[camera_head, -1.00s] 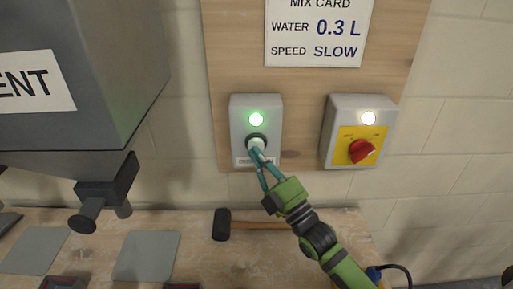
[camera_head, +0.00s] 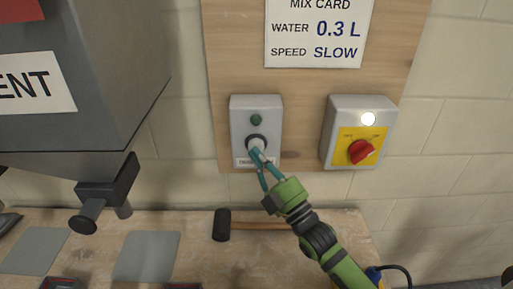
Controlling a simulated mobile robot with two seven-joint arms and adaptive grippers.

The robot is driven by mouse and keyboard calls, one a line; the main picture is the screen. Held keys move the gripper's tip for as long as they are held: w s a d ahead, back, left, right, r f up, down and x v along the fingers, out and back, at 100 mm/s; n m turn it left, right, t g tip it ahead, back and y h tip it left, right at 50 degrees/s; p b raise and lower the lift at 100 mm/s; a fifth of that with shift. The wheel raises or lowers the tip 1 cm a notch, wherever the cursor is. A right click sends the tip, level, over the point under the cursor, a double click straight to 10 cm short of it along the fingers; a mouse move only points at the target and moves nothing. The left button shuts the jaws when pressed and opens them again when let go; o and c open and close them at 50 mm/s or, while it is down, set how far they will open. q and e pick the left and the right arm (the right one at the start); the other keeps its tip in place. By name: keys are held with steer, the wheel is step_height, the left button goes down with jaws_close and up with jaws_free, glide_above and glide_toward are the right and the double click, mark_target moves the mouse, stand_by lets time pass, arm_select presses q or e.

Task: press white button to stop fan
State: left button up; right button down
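A grey control box (camera_head: 241,108) is fixed to the wooden board on the wall. It carries a dark green, unlit lamp (camera_head: 256,119) at the top and a white button (camera_head: 257,141) in a dark ring below it. My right gripper (camera_head: 257,154) reaches up from the lower right, with its teal fingertips close together at the button, covering its lower part. They look to be touching it; nothing is seen held between them. My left gripper is not in view. No fan shows.
A second grey box to the right has a lit white lamp (camera_head: 368,119) and a red rotary switch (camera_head: 361,151) on a yellow plate. A mallet (camera_head: 222,225) lies on the bench below. A grey hopper (camera_head: 90,110) with a spout stands at left.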

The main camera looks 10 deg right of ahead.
steer(key=s+a+p, duration=0.1)
steer(key=s+p, duration=0.1)
steer(key=s, duration=0.4)
steer(key=shift+p, duration=0.3)
steer(key=shift+a+f, duration=0.1)
steer(key=shift+f, duration=0.05)
